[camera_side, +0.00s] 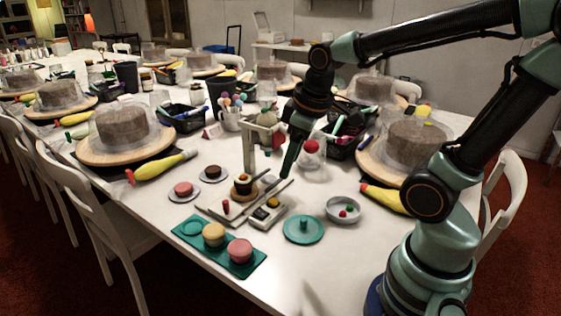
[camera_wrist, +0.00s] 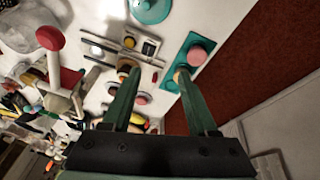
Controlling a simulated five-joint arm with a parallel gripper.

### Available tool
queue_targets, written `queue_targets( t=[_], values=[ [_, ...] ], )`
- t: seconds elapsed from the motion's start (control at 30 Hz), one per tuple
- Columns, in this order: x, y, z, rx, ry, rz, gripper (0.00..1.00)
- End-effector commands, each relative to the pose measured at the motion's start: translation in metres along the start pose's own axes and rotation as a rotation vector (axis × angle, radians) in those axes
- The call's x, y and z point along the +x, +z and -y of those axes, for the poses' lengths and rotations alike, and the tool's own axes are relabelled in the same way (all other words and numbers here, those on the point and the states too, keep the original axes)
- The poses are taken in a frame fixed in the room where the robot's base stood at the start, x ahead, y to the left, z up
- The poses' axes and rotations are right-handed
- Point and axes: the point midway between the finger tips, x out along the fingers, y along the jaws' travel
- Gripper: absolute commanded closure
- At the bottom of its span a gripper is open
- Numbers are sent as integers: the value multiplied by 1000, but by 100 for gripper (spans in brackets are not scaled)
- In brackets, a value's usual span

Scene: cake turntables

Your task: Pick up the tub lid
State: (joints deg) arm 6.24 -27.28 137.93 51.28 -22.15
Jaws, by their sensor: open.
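The tub lid (camera_side: 303,229) is a flat teal disc with a small raised knob, lying on the white table near its front edge. In the wrist view the lid (camera_wrist: 150,8) is at the top edge, partly cut off. My gripper (camera_side: 287,170) points down above the table, behind and a little left of the lid, apart from it. In the wrist view my gripper (camera_wrist: 158,74) shows two separated green fingers, with nothing held between them.
A teal tray (camera_side: 258,262) with yellow and pink cakes lies left of the lid. A bowl (camera_side: 347,211) with red and green pieces stands right of it. A small scale (camera_side: 268,214) and a beige stand (camera_side: 249,140) are behind. Bare table lies in front.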

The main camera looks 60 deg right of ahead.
Motion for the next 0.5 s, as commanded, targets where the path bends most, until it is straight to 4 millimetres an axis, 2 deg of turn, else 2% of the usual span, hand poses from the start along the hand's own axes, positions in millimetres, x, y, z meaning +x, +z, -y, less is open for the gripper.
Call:
queue_targets(
  t=[0.1, 0.3, 0.5],
  values=[
    [27, 10, -19, -154, -38, 108, 41],
    [63, 27, -41, -379, -129, 217, 41],
    [80, 38, -50, -490, -186, 254, 41]
  ],
)
